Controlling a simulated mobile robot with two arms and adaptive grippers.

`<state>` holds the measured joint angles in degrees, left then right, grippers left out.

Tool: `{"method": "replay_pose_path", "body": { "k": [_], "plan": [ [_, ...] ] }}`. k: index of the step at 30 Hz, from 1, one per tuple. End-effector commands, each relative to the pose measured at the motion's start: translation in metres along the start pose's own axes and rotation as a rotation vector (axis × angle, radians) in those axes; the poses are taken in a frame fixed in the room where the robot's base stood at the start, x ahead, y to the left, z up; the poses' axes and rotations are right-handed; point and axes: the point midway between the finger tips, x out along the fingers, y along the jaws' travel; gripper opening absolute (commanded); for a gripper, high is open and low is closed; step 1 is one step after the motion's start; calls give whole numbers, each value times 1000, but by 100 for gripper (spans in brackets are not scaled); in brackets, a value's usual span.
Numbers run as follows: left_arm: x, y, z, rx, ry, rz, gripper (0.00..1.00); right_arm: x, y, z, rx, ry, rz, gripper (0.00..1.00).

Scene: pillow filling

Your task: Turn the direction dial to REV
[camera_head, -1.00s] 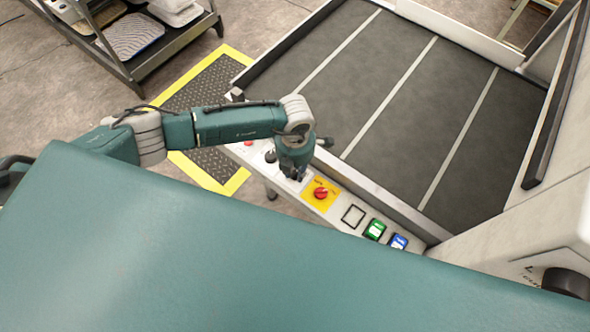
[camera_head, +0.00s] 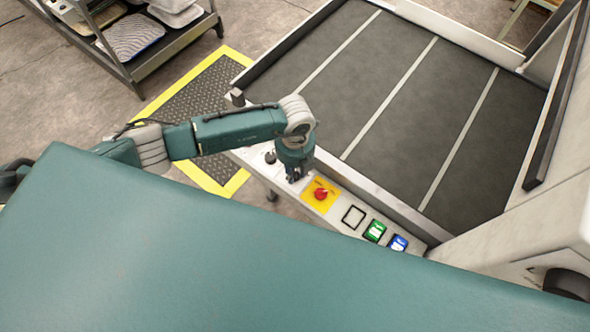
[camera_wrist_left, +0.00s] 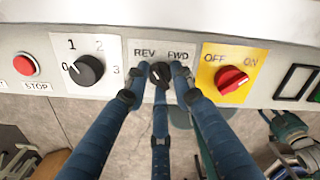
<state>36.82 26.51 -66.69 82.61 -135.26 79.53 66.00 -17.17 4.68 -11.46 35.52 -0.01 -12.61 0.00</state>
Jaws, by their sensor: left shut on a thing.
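The direction dial (camera_wrist_left: 160,75) is a small black knob on a white plate with REV at its upper left and FWD at its upper right. My left gripper (camera_wrist_left: 161,71) has its blue fingers closed around the dial, one on each side and one from below. The fingers cover much of the knob, so I cannot tell which label it points to. In the head view, my left gripper (camera_head: 294,174) is over the control panel, and the dial is hidden under it. My right gripper is not in view.
A red ON/OFF switch (camera_wrist_left: 231,80) on a yellow plate is just right of the dial. A black 0-to-3 knob (camera_wrist_left: 87,70) and a red STOP button (camera_wrist_left: 25,65) are to the left. Green (camera_head: 375,230) and blue (camera_head: 398,242) buttons sit farther right. A dark belt (camera_head: 400,100) lies behind the panel.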

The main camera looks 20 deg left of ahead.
Motion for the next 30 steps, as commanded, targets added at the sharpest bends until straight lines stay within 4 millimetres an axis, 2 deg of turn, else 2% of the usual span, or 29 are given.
{"method": "replay_pose_path", "body": {
  "k": [9, 22, 23, 25, 26, 30],
  "plan": [
    [-1, -1, 1, -85, -2, -1, 0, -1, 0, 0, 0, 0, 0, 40],
    [-1, -1, 2, -95, -3, -2, 0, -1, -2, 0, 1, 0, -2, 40],
    [-1, -1, 2, -95, -3, -2, 26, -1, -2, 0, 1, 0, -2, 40],
    [-1, -1, 2, -94, -3, -2, 40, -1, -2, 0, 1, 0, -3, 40],
    [-1, -1, 2, -94, -3, -2, 43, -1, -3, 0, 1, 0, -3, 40],
    [-1, 0, 1, -93, -2, -1, 43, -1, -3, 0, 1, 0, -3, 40]
  ]
}}
